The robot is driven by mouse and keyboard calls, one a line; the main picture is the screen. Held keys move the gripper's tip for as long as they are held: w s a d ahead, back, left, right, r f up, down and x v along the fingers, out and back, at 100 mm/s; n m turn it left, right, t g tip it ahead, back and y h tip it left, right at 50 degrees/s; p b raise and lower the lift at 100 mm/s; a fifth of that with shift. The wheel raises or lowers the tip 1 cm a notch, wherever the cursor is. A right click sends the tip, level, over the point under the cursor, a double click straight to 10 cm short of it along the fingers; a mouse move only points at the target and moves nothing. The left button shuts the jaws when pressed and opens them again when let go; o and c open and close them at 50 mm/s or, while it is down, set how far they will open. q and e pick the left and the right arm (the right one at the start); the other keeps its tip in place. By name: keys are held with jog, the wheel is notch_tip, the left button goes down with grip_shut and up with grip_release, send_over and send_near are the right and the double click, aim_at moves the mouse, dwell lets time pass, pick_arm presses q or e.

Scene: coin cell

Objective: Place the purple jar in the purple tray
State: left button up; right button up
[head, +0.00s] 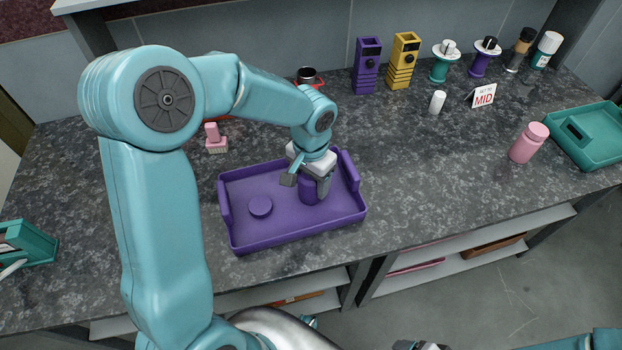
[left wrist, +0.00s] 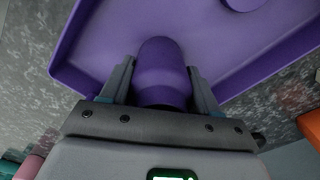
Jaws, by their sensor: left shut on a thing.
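The purple jar (head: 308,191) is upright over the right part of the purple tray (head: 290,235), inside its rim as seen in the head view. My left gripper (head: 310,178) is shut on it from above. In the left wrist view the jar (left wrist: 160,68) sits between the two fingers of my left gripper (left wrist: 160,75), with the tray (left wrist: 100,45) behind it. I cannot tell whether the jar's base touches the tray floor. My right gripper (head: 420,345) shows only partly at the bottom edge of the head view, and its jaws are unclear.
A flat purple disc (head: 260,206) lies in the tray, left of the jar. A pink jar (head: 529,143) and a teal tray (head: 590,145) stand at the right. A pink brush-like thing (head: 215,140) stands behind the tray.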

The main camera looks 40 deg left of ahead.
pick_arm(q)
jog(key=shift+f, duration=0.2)
jog(key=o, duration=1.2)
jog(key=shift+r, duration=0.1)
jog(key=shift+w+r, duration=0.1)
jog(key=shift+r, duration=0.35)
notch_tip(320, 180, up, 11)
jog(key=shift+r+p, duration=0.2)
jog(key=shift+p, duration=0.45)
